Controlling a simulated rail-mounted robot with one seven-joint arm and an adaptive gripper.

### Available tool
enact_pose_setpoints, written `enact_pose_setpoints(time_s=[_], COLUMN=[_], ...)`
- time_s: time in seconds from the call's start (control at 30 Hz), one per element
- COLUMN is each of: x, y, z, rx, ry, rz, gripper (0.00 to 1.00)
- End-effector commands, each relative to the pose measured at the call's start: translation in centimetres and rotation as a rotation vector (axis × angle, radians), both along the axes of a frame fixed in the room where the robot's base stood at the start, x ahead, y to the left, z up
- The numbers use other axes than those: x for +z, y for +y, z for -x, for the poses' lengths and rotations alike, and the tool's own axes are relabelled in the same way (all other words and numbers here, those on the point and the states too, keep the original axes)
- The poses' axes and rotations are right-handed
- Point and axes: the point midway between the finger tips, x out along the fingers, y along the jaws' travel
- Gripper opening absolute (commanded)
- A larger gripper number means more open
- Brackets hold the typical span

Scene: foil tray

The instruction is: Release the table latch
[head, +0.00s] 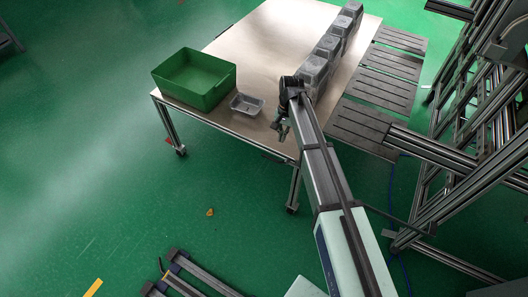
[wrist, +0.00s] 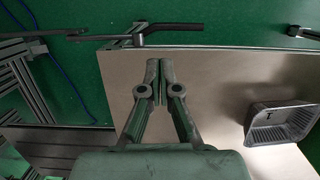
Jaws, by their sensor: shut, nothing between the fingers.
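The table (head: 262,45) has a pale beige top and a metal frame on wheeled legs. In the wrist view, a dark bent lever (wrist: 170,27), which looks like the table latch, stands at the edge of the table (wrist: 220,75). My gripper (wrist: 160,66) is shut and empty, with its fingertips side by side. In the picture the fingertips lie just below the lever, apart from it; the height between them is hard to judge. In the head view my gripper (head: 281,129) is over the table's near edge. The lever is too small to make out surely there.
A foil tray (head: 247,103) lies near the table's front edge and shows at right in the wrist view (wrist: 285,124). A green bin (head: 205,92) stands left of it. Stacked grey trays (head: 328,47) line the right side. Slatted grey panels (head: 374,90) adjoin the table.

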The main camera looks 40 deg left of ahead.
Motion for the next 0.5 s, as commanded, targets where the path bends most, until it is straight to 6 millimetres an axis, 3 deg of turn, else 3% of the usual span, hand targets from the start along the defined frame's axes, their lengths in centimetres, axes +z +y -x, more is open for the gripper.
enact_pose_setpoints(time_s=[0.03,0.2,0.5], x=[1.1,3.3,3.8], y=[1.7,4.0,4.4], z=[-0.1,0.3,0.4], rx=[-0.008,-0.035,-0.042], ry=[0.000,0.003,0.005], rz=[0.001,0.005,0.006], gripper=[0.00,0.00,0.00])
